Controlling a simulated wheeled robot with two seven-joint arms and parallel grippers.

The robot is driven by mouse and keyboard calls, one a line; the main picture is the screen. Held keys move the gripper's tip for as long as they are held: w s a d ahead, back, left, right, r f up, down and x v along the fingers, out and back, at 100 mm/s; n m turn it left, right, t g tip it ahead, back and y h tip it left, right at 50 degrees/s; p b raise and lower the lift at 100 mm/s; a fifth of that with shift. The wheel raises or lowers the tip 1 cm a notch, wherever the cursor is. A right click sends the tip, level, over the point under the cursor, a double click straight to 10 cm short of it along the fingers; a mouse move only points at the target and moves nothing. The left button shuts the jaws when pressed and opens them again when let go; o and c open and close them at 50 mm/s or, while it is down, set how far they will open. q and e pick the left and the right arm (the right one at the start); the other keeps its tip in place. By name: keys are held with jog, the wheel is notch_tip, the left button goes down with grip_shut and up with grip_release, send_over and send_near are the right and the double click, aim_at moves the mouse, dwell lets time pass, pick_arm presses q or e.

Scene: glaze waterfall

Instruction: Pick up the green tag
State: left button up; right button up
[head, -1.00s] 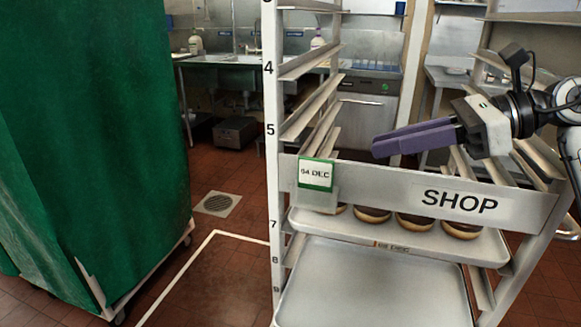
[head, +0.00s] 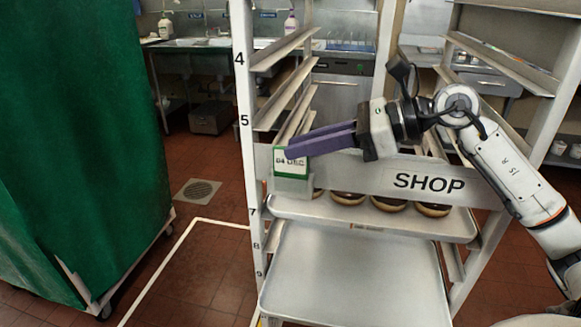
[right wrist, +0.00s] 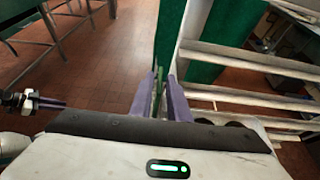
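The green tag (head: 291,170), a white card reading "04 DEC" in a green frame, sits at the left end of the rack's SHOP bar. My right gripper (head: 290,150) reaches in from the right, its purple fingertips overlapping the tag's upper part in the head view. In the right wrist view, a thin green strip, seemingly the tag edge-on (right wrist: 160,92), shows between the fingers (right wrist: 163,88). The fingers stand apart with a gap around it; I cannot tell whether they touch it.
The metal rack bar (head: 350,172) spans the front. Below it are a tray of dark-topped buns (head: 432,210) and an empty tray (head: 350,280). A green-covered cart (head: 80,150) stands at left, with a clear floor strip between cart and rack.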

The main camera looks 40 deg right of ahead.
grip_shut()
jog(key=shift+r, duration=0.1)
